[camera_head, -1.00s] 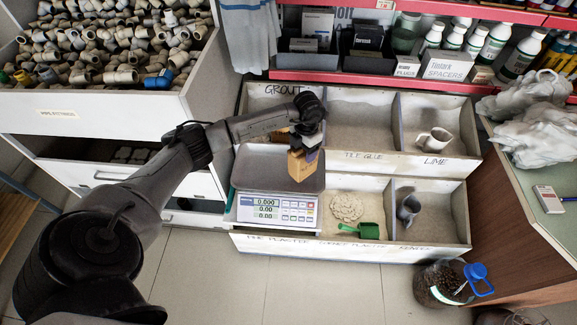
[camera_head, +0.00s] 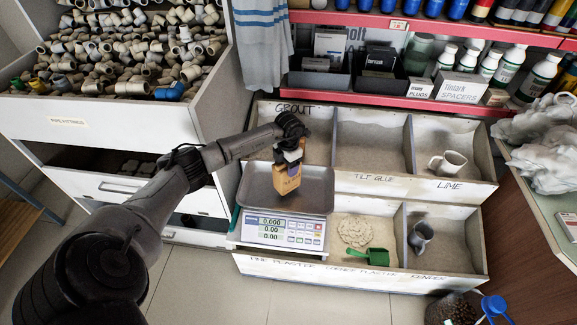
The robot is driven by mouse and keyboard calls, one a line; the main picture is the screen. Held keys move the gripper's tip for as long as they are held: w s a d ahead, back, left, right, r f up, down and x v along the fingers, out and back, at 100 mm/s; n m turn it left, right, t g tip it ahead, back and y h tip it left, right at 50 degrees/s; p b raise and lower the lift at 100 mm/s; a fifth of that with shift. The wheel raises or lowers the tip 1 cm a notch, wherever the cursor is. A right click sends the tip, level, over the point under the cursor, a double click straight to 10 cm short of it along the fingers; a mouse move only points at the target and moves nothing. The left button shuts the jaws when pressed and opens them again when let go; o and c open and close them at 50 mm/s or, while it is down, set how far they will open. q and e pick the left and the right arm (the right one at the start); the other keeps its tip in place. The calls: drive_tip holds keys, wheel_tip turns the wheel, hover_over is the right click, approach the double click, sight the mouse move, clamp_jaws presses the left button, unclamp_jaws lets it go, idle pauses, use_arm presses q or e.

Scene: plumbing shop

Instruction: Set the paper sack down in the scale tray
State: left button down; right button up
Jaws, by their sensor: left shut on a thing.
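The paper sack (camera_head: 287,181) is a small brown bag. My left gripper (camera_head: 288,160) points down and is shut on its top. The sack is over the middle of the grey metal scale tray (camera_head: 318,188); I cannot tell whether its bottom touches the tray. The scale (camera_head: 283,231) below has a white front panel with buttons, and its display reads 0.000 on the top line. My right gripper is not in view.
The scale stands among wooden bins holding powder. A white mug (camera_head: 447,163) is in the lime bin, a green scoop (camera_head: 365,260) and a grey jug (camera_head: 420,237) are in the front bins. A red shelf (camera_head: 420,99) with bottles is behind.

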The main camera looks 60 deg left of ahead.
use_arm(q)
wheel_tip(320, 180, down, 3)
drive_tip(key=shift+w+r+b, duration=0.1)
drive_tip(key=shift+b, duration=0.55)
drive_tip(key=shift+f, duration=0.5)
drive_tip(key=shift+r, duration=0.1)
drive_tip(key=shift+c, duration=0.8)
unclamp_jaws()
drive_tip(key=shift+f, duration=0.2)
drive_tip(key=shift+r, duration=0.1)
